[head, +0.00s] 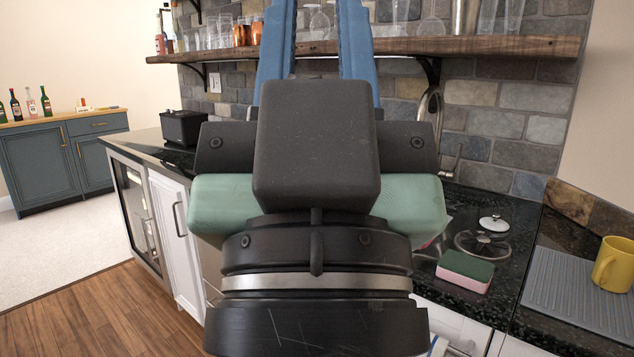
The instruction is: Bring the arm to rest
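My gripper (317,40) is raised in the middle of the head view, seen from behind its dark wrist. Its two blue fingers point up and away, with a clear gap between them. Their tips are cut off by the top edge of the picture. I see nothing held between the visible parts of the fingers. The wrist hides much of the counter and the wall behind it.
A wooden shelf (480,46) with glasses crosses behind the gripper. On the black counter (515,228) are a sponge (465,270), a glass lid (484,240), a grey mat (575,290), a yellow mug (614,264) and a black box (184,127). Open floor lies left.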

